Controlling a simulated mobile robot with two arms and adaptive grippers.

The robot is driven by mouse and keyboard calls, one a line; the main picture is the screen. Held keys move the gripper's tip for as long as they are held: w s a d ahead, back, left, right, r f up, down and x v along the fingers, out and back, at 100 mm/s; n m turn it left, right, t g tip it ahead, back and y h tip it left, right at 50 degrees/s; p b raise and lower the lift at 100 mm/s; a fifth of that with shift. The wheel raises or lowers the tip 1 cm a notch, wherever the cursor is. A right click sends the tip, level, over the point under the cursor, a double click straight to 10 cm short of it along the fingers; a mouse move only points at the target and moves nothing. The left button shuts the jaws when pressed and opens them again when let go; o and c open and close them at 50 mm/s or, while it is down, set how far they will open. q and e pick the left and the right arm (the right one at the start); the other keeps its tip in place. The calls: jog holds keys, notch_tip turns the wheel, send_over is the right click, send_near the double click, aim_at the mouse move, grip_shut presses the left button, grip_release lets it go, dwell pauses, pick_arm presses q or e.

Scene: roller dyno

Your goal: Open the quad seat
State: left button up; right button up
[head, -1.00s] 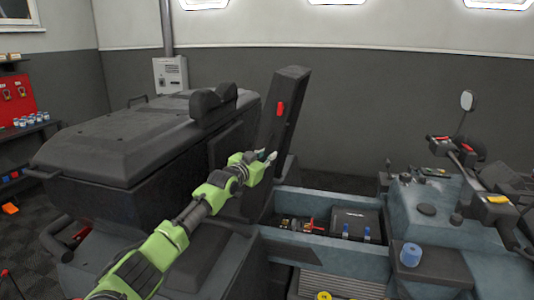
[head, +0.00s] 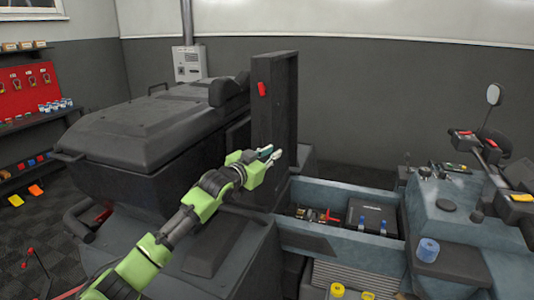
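The quad seat (head: 287,112) stands raised on end, close to upright, at the middle of the head view. My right gripper is not in view.
A large black cargo box (head: 150,125) stands behind the seat on the left. The handlebar (head: 490,150) with a mirror (head: 494,95) is at the right. Shelves (head: 35,130) with small items stand at the far left.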

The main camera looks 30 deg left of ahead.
pick_arm(q)
jog(key=shift+s+r, duration=0.1)
jog(key=shift+s, duration=1.15)
